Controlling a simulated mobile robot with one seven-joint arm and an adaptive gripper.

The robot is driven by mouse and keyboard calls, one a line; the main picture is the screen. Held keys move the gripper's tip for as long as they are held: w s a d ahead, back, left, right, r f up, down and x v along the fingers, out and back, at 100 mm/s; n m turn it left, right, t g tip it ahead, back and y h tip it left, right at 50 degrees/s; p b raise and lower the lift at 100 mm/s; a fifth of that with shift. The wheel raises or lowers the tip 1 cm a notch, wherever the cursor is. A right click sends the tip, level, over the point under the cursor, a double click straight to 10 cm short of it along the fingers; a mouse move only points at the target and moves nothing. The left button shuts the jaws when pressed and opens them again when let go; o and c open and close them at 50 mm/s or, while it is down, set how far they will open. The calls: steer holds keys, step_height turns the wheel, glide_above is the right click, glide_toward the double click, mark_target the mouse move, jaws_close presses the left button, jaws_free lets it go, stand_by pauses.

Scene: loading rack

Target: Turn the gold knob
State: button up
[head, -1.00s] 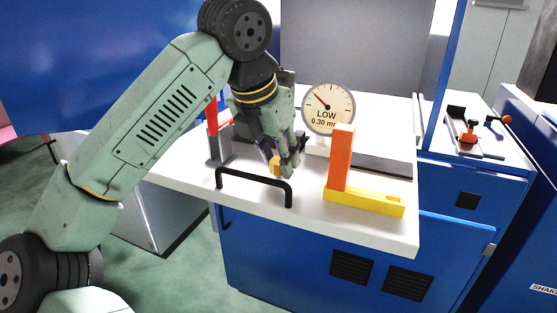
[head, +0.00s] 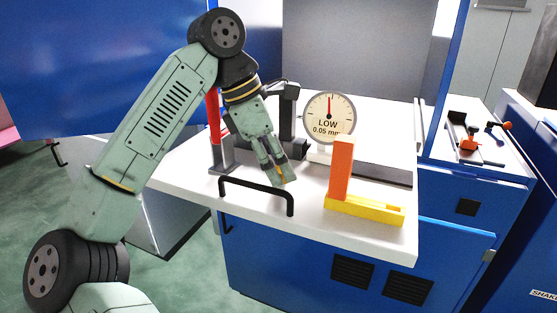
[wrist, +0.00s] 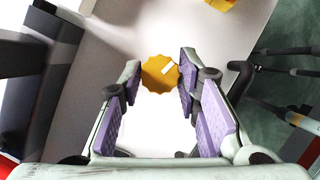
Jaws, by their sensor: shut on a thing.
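The gold knob (wrist: 160,72) has a scalloped edge and a white mark on its face. In the wrist view it sits between my two purple-padded fingertips (wrist: 160,78), which are shut on it from both sides. In the head view my gripper (head: 275,175) points down over the white table top, and only a small bit of the knob (head: 283,178) shows at the fingertips. A round dial gauge (head: 329,117) behind and right of my gripper reads LOW 0.05 mm, its needle nearly straight up.
A black handle bar (head: 256,190) stands at the table's front edge, close to my gripper. An orange upright on a yellow base (head: 365,208) stands to the right. A red-and-grey post (head: 220,158) stands to the left. A dark bracket (head: 287,110) rises behind.

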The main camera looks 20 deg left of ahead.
steer(key=shift+m+g, duration=0.4)
steer(key=shift+m, duration=0.7)
steer(key=o, duration=1.1)
steer(key=shift+o, duration=0.2)
steer(key=v, duration=0.7)
steer(key=shift+a+r, duration=0.2)
steer(key=shift+f, duration=0.1)
